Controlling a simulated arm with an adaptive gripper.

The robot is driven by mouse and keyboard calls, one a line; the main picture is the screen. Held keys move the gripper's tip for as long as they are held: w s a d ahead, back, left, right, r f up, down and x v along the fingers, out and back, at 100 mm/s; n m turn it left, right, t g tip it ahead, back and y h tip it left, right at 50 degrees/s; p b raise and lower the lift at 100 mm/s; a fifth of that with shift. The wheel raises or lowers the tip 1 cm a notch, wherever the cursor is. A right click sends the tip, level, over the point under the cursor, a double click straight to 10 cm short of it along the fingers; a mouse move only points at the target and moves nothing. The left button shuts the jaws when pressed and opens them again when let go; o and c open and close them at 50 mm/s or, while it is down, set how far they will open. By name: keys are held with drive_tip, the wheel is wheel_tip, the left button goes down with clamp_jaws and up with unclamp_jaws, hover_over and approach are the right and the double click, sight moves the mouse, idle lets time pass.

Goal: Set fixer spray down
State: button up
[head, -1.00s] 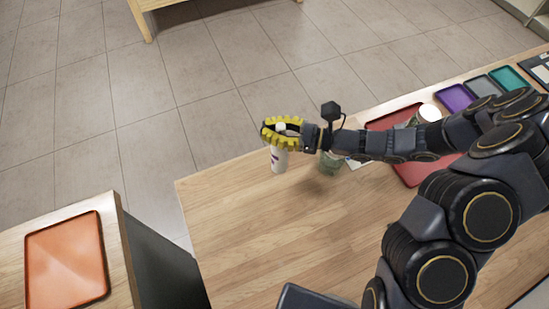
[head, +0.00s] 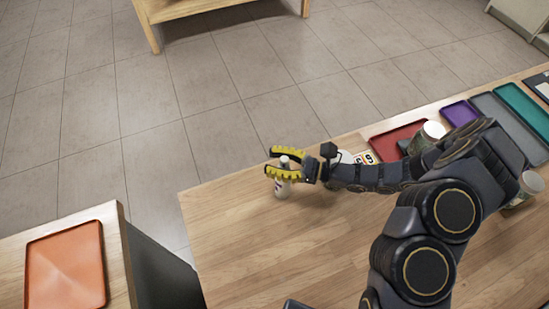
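The fixer spray is a small white bottle (head: 282,188) with a narrow top. It stands upright, apparently on the wooden table (head: 250,235), near the table's far left part. My gripper (head: 270,161) has two yellow ribbed fingers. They are spread apart, one on the far side of the bottle's upper part and one on the near side. The near finger covers part of the bottle. The far finger shows a gap to it, so the gripper looks open around the bottle.
Red (head: 388,146), purple (head: 460,114), grey (head: 500,125) and teal (head: 524,108) trays lie at the right. A white-topped cup (head: 433,130) and cards (head: 364,157) are behind my arm. An orange tray (head: 65,270) lies on a separate left surface. The table's front left is clear.

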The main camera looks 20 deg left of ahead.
drive_tip(key=shift+r, duration=0.1)
drive_tip(key=shift+d, duration=0.2)
drive_tip(key=w+d, duration=0.2)
drive_tip(key=d, duration=1)
drive_tip(key=s+a+r+n+g+h, duration=0.2)
drive_tip(key=s+r+n+g+h, duration=0.4)
drive_tip(key=s+r+n, duration=0.45)
drive_tip(key=s+d+r+n+t+h, duration=0.2)
drive_tip(key=s+d+r+t+h, duration=0.1)
drive_tip(key=d+h, duration=0.3)
drive_tip(key=s+d+r+n+t+h, duration=0.3)
drive_tip(key=s+d+t+h, duration=0.1)
drive_tip(key=s+d+h, duration=0.1)
drive_tip(key=s+d, duration=0.1)
drive_tip(key=d, duration=0.1)
drive_tip(key=shift+s+d+r+n+h, duration=0.15)
drive_tip(key=shift+d+r+n+h, duration=0.15)
drive_tip(key=shift+r+n+h, duration=0.1)
